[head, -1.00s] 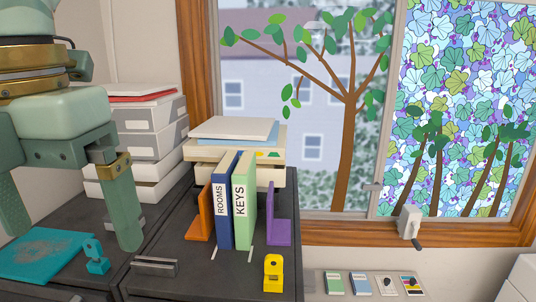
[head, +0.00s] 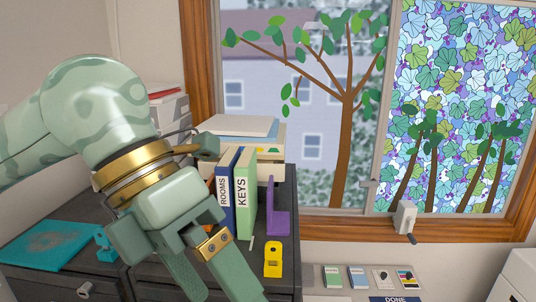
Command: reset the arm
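My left gripper (head: 222,288) reaches in from the left, above the dark cabinet top, with its fingers pointing down. The fingers stand apart and I see nothing between them. Their tips run to the bottom edge of the head view. The gripper is in front of the blue ROOMS binder (head: 225,188) and the green KEYS binder (head: 245,195), which stand upright. Whether it touches anything is hard to tell. My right gripper is not in view.
A purple bookend (head: 277,215) and a yellow stapler (head: 273,260) are right of the gripper. A teal folder (head: 45,245) and a teal stapler (head: 104,243) lie left. Paper trays (head: 270,165) stand behind the binders. The window handle (head: 405,216) is farther right.

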